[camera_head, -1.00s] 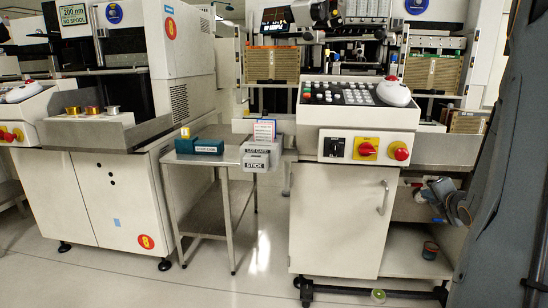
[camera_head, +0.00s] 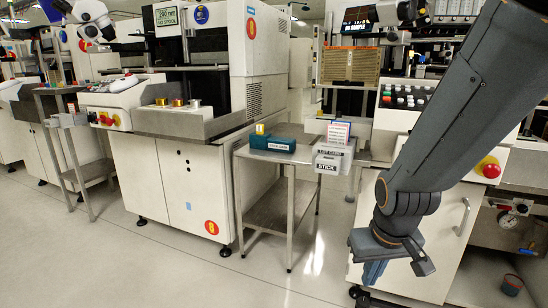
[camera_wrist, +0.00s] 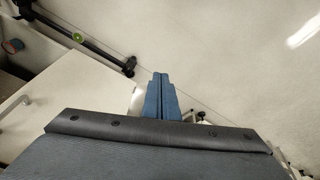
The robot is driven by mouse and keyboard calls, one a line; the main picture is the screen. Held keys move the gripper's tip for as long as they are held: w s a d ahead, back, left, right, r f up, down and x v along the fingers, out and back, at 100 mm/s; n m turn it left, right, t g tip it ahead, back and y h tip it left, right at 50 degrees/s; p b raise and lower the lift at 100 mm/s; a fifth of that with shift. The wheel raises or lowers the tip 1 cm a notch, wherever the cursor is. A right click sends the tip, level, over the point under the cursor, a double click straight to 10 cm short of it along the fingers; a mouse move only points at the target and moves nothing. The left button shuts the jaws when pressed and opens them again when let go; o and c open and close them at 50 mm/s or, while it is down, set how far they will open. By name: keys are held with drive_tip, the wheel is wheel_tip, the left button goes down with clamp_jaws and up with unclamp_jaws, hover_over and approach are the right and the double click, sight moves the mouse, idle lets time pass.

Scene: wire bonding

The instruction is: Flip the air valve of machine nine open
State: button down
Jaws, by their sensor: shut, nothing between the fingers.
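A round pale gauge with a small red part, perhaps the air valve fitting (camera_head: 507,219), sits in the open lower bay of the right-hand machine, at the right edge of the head view. It is small, so I cannot make out the handle's position. No number shows on this machine; the cabinet to the left bears an 8. My gripper (camera_head: 374,272) hangs low in front of the right machine's white door, left of the fitting and apart from it. In the wrist view my gripper's blue fingers (camera_wrist: 160,92) are together and empty, above pale floor.
A steel side table (camera_head: 252,156) with a green box (camera_head: 281,139) stands between the machines. A red-and-yellow switch (camera_head: 489,168) is on the right machine. A small cup (camera_head: 512,284) sits in its lower bay. The floor at centre left is clear.

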drive_tip(key=s+a+r+n+g+y+b, duration=0.1)
drive_tip(key=s+a+r+n+g+b, duration=0.15)
drive_tip(key=s+a, duration=0.7)
drive_tip(key=s+a+r+n+g+y+b, duration=0.1)
drive_tip(key=s+a+n+b, duration=0.2)
drive_tip(key=s+a, duration=0.7)
drive_tip(key=w+d+r+m+p, duration=0.1)
drive_tip(key=d+r+m+p, duration=0.1)
drive_tip(key=d+r+p, duration=0.4)
drive_tip(key=d+r+m+h+p, duration=0.1)
drive_tip(key=d+r+p, duration=0.4)
drive_tip(key=r+p, duration=0.8)
drive_tip(key=w+d+r+m+p, duration=0.1)
drive_tip(key=d+r+m+p, duration=0.2)
drive_tip(key=p, duration=1.6)
drive_tip(key=d+r, duration=0.3)
drive_tip(key=r, duration=0.4)
drive_tip(key=shift+w+d+h, duration=0.35)
drive_tip(key=shift+h, duration=0.05)
